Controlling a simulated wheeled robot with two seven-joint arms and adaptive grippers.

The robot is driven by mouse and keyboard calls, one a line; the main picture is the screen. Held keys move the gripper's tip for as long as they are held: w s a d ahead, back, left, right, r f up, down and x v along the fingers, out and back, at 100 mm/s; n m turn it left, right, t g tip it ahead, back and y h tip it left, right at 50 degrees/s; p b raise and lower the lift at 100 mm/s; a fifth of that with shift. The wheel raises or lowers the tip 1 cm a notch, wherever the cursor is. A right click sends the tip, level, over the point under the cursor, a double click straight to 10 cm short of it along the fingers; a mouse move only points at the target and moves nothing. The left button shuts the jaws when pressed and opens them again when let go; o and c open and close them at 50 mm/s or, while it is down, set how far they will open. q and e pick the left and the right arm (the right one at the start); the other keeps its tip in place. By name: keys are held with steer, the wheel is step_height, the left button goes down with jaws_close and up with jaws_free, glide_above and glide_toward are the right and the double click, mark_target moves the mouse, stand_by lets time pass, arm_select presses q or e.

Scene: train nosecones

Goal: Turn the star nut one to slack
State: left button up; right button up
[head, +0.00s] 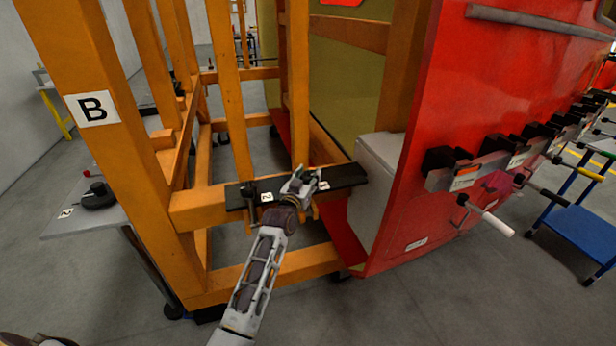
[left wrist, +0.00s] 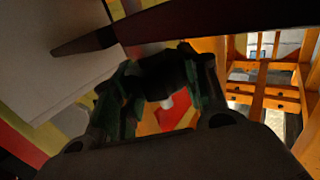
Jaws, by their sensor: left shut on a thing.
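A black bar (head: 345,176) lies across the orange frame, with small white labels on it. My left gripper (head: 299,180) is at this bar, close to its right-hand label (head: 323,185). In the left wrist view, my left gripper (left wrist: 163,88) has its fingers shut on a dark knob-like star nut (left wrist: 167,72). A pale stem end shows below the nut. In the head view the gripper hides this nut. Another dark star nut (head: 248,190) sits on the bar to the left, beside a label reading 2.
The orange frame (head: 110,130) with a B sign stands at the left. A red nosecone panel (head: 440,90) with clamps and a white-handled crank (head: 490,218) stands at the right. A grey table (head: 75,225) holds a black part. A blue cart (head: 575,205) stands far right.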

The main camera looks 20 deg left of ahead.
arm_select(q)
steer(key=o, duration=1.1)
steer(key=shift+c, duration=0.2)
steer(key=shift+s, duration=0.2)
steer(key=s, duration=1.1)
steer(key=shift+s+a, duration=0.3)
steer(key=shift+a, duration=0.1)
